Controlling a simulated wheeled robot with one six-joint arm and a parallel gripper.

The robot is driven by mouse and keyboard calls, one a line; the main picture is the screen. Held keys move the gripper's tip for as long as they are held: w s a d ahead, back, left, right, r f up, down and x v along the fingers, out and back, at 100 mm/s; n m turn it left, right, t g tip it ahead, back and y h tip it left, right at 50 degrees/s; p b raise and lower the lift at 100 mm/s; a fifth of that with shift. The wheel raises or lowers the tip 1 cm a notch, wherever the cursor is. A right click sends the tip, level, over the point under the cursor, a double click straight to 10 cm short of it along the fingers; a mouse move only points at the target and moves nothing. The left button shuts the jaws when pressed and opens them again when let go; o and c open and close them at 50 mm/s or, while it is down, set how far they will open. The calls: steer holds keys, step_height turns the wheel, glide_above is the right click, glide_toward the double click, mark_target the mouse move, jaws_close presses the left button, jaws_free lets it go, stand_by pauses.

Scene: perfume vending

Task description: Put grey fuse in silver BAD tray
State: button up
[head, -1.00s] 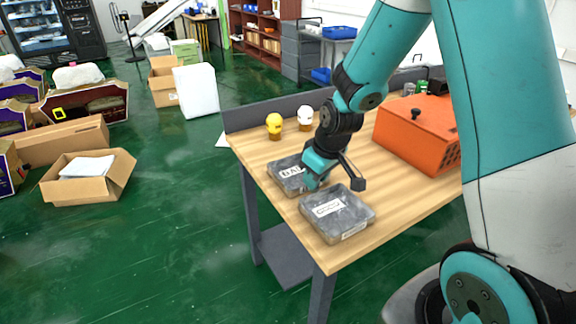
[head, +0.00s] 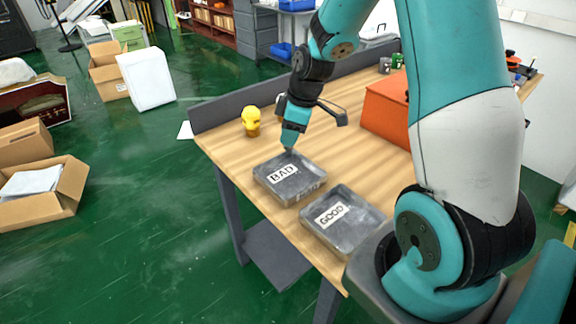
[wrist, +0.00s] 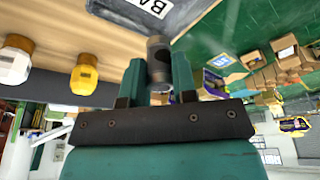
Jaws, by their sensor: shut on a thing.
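The silver BAD tray (head: 300,190) lies on the wooden table near its left edge, with a white BAD label inside. My gripper (head: 289,146) points down at the tray's far edge, its tips appearing just above the rim. In the wrist view my gripper (wrist: 159,78) is shut on the grey fuse (wrist: 157,46), a short grey cylinder between the two teal fingers. Part of the BAD tray (wrist: 187,12) shows at the top of that view, beyond the fuse. The fuse is barely visible in the head view.
A GOOD tray (head: 368,219) sits just nearer on the table. A yellow-headed figure (head: 251,121) stands left of my gripper; a white-headed one (wrist: 14,62) stands by it in the wrist view. An orange box (head: 386,112) is to the right. The left table edge drops to the floor.

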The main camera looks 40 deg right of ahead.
step_height(320, 180, down, 11)
steer(key=shift+r+p, duration=0.1)
steer(key=shift+p, duration=0.4)
steer(key=o, duration=0.9)
steer(key=a+b+v, duration=0.1)
steer(key=b+v, duration=0.1)
steer(key=v, duration=1)
steer(key=s+a+r, duration=0.4)
steer(key=a+r, duration=0.3)
steer(key=a, duration=0.5)
steer(key=s+a+r+m+g+y, duration=0.1)
steer(key=s+a+r, duration=0.2)
steer(key=s+a, duration=0.3)
steer(key=s+a+r+m+g, duration=0.1)
steer(key=s+a+r, duration=0.2)
steer(key=s+a, duration=0.3)
steer(key=s, duration=0.4)
steer(key=shift+y, duration=0.4)
